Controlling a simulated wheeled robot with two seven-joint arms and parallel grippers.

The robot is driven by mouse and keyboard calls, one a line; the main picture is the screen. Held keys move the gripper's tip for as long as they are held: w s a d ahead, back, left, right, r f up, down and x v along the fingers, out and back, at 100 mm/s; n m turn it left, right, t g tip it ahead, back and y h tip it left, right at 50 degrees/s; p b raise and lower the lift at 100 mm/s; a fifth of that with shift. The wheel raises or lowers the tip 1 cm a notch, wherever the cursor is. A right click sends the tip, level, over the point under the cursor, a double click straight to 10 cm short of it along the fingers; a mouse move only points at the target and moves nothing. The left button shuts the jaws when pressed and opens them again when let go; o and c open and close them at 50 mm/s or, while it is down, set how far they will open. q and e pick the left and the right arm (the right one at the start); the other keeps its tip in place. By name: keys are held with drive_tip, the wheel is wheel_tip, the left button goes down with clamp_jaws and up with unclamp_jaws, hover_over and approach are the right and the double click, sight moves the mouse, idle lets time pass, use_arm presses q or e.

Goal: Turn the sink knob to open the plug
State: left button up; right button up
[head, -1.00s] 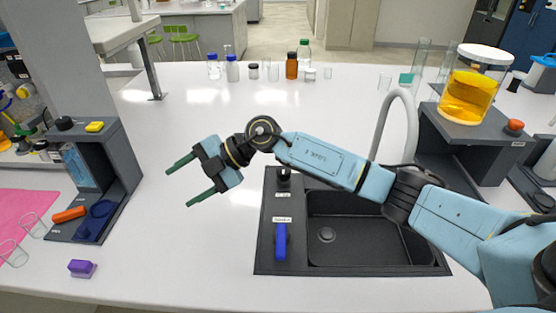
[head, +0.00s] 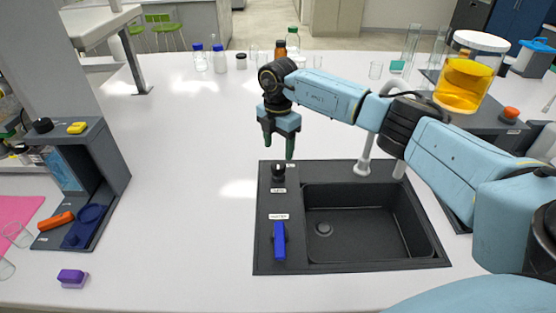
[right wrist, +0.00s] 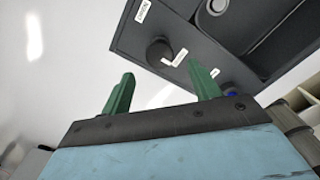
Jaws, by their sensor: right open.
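A black sink has a side panel (head: 264,205) on its left. A small round black knob (head: 278,172) stands at the panel's back end, and a blue lever handle (head: 279,240) is nearer the front. My right gripper (head: 278,148) points down, open and empty, just behind and above the black knob. In the right wrist view the knob (right wrist: 158,50) appears beyond the two green fingers (right wrist: 160,75), apart from them. The drain (head: 323,229) lies in the basin floor; I cannot tell the plug's state. My left gripper is not in view.
The pale faucet (head: 366,158) rises behind the basin, partly hidden by my right arm. A grey stand with a jar of orange liquid (head: 463,84) is at the right. Bottles line the back. The counter left of the sink is clear up to a dark stand (head: 118,190).

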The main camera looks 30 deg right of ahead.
sight(278, 164)
wheel_tip(278, 164, down, 6)
drive_tip(key=shift+c, duration=0.4)
drive_tip(key=c, duration=0.9)
